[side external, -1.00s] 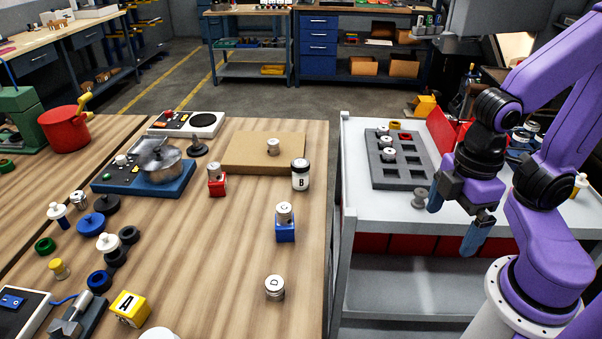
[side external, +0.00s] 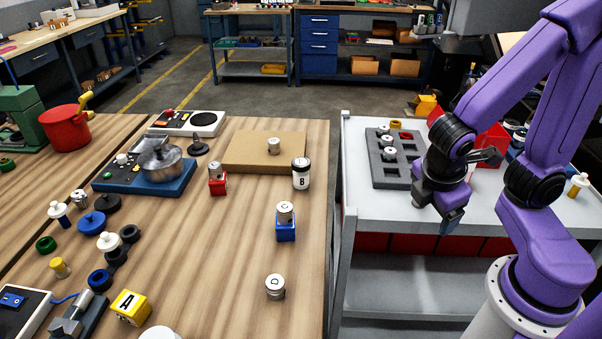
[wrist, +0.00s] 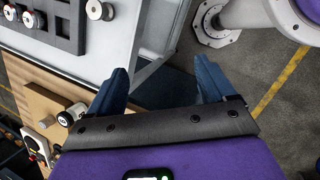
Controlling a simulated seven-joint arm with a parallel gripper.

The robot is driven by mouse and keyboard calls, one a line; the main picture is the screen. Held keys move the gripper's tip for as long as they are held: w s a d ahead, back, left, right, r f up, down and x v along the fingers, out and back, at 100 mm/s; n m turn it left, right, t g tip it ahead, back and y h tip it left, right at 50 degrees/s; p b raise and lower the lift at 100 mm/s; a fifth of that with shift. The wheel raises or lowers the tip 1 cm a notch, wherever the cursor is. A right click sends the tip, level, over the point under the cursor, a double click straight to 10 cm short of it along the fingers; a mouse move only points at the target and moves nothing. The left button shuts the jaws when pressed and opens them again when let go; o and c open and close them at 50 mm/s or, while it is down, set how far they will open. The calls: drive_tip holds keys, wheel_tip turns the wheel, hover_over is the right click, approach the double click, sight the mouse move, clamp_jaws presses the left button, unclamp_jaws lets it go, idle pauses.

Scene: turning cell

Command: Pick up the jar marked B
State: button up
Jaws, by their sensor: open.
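The jar marked B (side external: 301,174) is white with a black lid band. It stands upright on the wooden table near its right edge, beside the tan board. My gripper (side external: 449,222) is over the white cart, well to the right of the jar and apart from it. In the wrist view my gripper (wrist: 160,72) has its two blue fingers spread with nothing between them. Small white jars show at the left of the wrist view, but I cannot read a B on any.
The tan board (side external: 250,152) holds a small metal piece. A blue block (side external: 285,232) with a C-marked piece on top, a red block (side external: 217,186) and a D-marked piece (side external: 275,286) stand near the jar. A grey slotted tray (side external: 388,172) is on the cart. A gap separates cart and table.

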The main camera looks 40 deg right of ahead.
drive_tip(key=w+f+n+t+h, duration=0.2)
drive_tip(key=w+n+t+h, duration=0.55)
drive_tip(key=w, duration=0.65)
drive_tip(key=w+a+f+n+t+y, duration=0.1)
drive_tip(key=w+a+f+n+t, duration=0.1)
drive_tip(key=n, duration=0.1)
drive_tip(key=w+a+f+n+t+y, duration=0.1)
drive_tip(key=w+a+f+n+t, duration=0.1)
drive_tip(key=w+a+t, duration=0.1)
drive_tip(key=w+a+f+n+t+y, duration=0.1)
drive_tip(key=w+a+n+t, duration=0.1)
drive_tip(key=n, duration=0.1)
drive_tip(key=shift+w+a+f+n, duration=0.25)
drive_tip(key=shift+w+f+n, duration=0.1)
drive_tip(key=shift+f, duration=0.05)
drive_tip(key=shift+w+a+f+n+t+y, duration=0.2)
drive_tip(key=shift+a+f+n+t+y, duration=0.2)
drive_tip(key=shift+y, duration=0.15)
approach(299, 159)
drive_tip(key=x, duration=0.5)
drive_tip(key=shift+w+a, duration=0.1)
drive_tip(key=shift+f+x, duration=0.15)
drive_tip(key=shift+x, duration=1.15)
drive_tip(key=shift+f+x, duration=0.15)
drive_tip(key=shift+x, duration=1.2)
